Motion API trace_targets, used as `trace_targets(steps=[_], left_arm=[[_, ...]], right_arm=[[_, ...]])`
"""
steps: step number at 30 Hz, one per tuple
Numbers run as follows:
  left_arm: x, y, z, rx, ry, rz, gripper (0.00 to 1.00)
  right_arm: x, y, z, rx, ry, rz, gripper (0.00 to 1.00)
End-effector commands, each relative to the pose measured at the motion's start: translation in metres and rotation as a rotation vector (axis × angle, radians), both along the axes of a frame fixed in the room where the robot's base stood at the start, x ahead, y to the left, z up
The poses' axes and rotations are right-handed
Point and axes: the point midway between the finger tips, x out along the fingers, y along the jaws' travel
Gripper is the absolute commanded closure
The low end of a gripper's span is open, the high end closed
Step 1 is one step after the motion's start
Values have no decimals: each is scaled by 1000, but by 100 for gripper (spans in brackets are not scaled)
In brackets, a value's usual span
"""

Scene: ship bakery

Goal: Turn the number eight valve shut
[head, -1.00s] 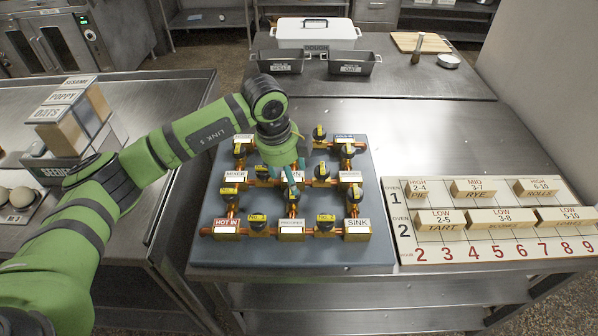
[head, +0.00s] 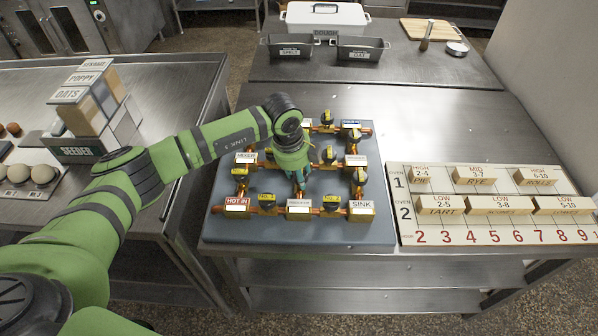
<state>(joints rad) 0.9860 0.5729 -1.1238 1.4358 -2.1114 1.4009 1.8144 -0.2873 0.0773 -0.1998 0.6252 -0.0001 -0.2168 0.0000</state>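The valve board (head: 222,222) is a grey panel with copper pipes and several black-knobbed valves with yellow tags. The tag numbers are too small to read, so I cannot tell which valve is number eight. My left gripper (head: 299,184) points down at the middle of the board, just behind the front centre label plate (head: 299,207). It covers the middle-column valve there; whether it touches the knob is hidden. Its finger opening cannot be made out. Front-row valves (head: 267,201) and (head: 331,202) stand clear on either side. My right gripper is not in view.
A cream oven board (head: 480,237) with labelled blocks lies to the right of the valve board. A seeder (head: 80,150) stands on the left counter. Dark tins (head: 290,50) and a white lidded box (head: 325,17) are at the back. Bare steel lies behind the valve board.

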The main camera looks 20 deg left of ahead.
Motion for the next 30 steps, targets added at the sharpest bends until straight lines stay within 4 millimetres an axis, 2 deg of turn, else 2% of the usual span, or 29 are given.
trace_targets(steps=[7, 14, 20, 30], left_arm=[[0, 0, -1, -1, -1, -3, 93], [0, 0, -3, -1, 0, -55, 93], [1, 0, -4, -2, -1, -177, 93], [2, 1, -5, -1, -1, -488, 93]], right_arm=[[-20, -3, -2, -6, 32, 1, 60], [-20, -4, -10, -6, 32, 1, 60], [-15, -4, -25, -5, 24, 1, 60], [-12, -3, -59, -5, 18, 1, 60]])
